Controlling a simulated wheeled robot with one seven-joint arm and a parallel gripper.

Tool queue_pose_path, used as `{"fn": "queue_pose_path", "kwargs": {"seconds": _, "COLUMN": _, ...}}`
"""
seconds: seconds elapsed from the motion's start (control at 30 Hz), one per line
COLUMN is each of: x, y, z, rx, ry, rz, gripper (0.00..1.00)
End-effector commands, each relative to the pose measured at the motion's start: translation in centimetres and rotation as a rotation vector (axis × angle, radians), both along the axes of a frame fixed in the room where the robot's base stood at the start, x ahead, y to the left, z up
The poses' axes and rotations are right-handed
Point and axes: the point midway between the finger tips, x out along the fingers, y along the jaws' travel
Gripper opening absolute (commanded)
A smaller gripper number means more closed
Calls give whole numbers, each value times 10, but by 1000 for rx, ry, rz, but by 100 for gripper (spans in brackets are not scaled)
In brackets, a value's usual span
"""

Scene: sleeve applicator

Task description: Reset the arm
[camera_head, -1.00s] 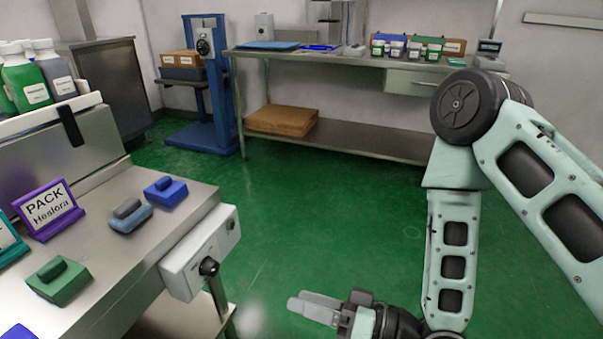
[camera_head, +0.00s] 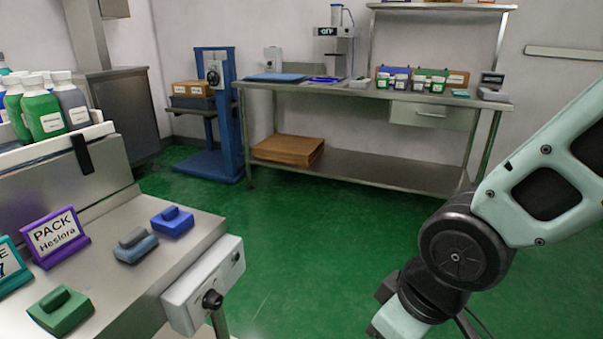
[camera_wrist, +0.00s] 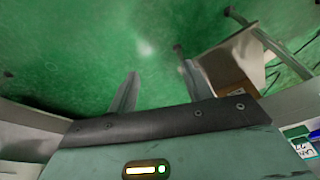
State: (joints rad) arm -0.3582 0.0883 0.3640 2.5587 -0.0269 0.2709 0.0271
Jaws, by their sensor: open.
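My gripper (camera_wrist: 158,92) shows in the wrist view with its two fingers apart and nothing between them. It points over the bare green floor. In the head view my arm is at the right, folded downward, and the gripper itself is below the picture's edge. It touches nothing that I can see.
A steel table (camera_head: 135,262) at the left bears green, grey and blue blocks, a PACK sign (camera_head: 55,238) and a control box (camera_head: 203,285). A steel workbench (camera_head: 350,92) with bottles stands at the back, beside a blue stand (camera_head: 232,125). The green floor (camera_head: 310,225) between is clear.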

Motion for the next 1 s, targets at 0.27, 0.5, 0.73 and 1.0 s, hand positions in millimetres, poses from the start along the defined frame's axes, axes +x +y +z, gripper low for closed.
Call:
{"fn": "queue_pose_path", "kwargs": {"seconds": 0.27, "x": -63, "y": -24, "z": 44, "rx": -109, "ry": 153, "rz": -39, "gripper": 50}}
{"fn": "queue_pose_path", "kwargs": {"seconds": 0.5, "x": -64, "y": -24, "z": 99, "rx": -114, "ry": 162, "rz": -42, "gripper": 50}}
{"fn": "queue_pose_path", "kwargs": {"seconds": 0.73, "x": -63, "y": -24, "z": 164, "rx": -114, "ry": 162, "rz": -43, "gripper": 50}}
{"fn": "queue_pose_path", "kwargs": {"seconds": 1.0, "x": -63, "y": -24, "z": 250, "rx": -114, "ry": 162, "rz": -43, "gripper": 50}}
